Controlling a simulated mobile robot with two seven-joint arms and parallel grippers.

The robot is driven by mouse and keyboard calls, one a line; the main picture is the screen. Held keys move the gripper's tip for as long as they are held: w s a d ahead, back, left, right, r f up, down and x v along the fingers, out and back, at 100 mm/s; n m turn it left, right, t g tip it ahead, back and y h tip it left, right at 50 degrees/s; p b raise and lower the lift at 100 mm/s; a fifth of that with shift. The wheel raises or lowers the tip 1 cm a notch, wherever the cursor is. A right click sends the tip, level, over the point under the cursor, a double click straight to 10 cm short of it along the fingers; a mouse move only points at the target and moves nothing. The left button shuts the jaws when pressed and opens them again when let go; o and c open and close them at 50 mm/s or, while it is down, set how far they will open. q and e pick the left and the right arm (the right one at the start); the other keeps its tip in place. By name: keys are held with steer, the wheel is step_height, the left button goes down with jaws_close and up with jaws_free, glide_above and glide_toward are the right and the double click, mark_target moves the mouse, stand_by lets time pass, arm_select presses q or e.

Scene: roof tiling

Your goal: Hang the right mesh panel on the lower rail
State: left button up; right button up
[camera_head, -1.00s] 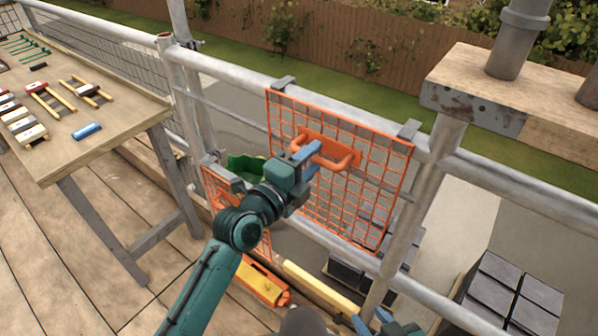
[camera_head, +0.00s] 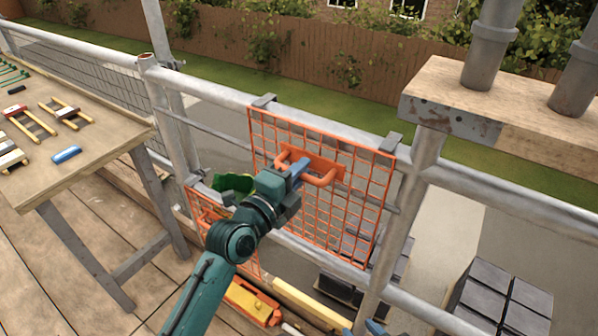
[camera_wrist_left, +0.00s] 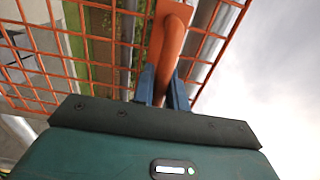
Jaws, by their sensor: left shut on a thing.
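The orange mesh panel (camera_head: 350,215) is upright in front of the railing in the head view, with an orange loop handle and two grey hooks at its top corners. My left gripper (camera_head: 301,172) is shut on the handle, which also shows between its blue fingers in the left wrist view (camera_wrist_left: 168,60). The hooks overlap the upper rail (camera_head: 320,122) in the picture; I cannot tell whether they touch it. The lower rail (camera_head: 310,250) passes behind the panel's lower part. My right gripper (camera_head: 362,330) shows only blue fingertips, apart, at the bottom edge.
Another orange mesh panel (camera_head: 205,212) is low at the left, partly behind my left arm. A wooden workbench (camera_head: 100,165) with tools stands left. A wooden plank (camera_head: 530,105) carrying grey posts and stacked dark tiles (camera_head: 490,295) are at the right.

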arm_select(q)
jaws_close()
steer(key=shift+r, duration=0.1)
steer(key=shift+r+p, duration=2.4)
steer(key=shift+r, duration=0.15)
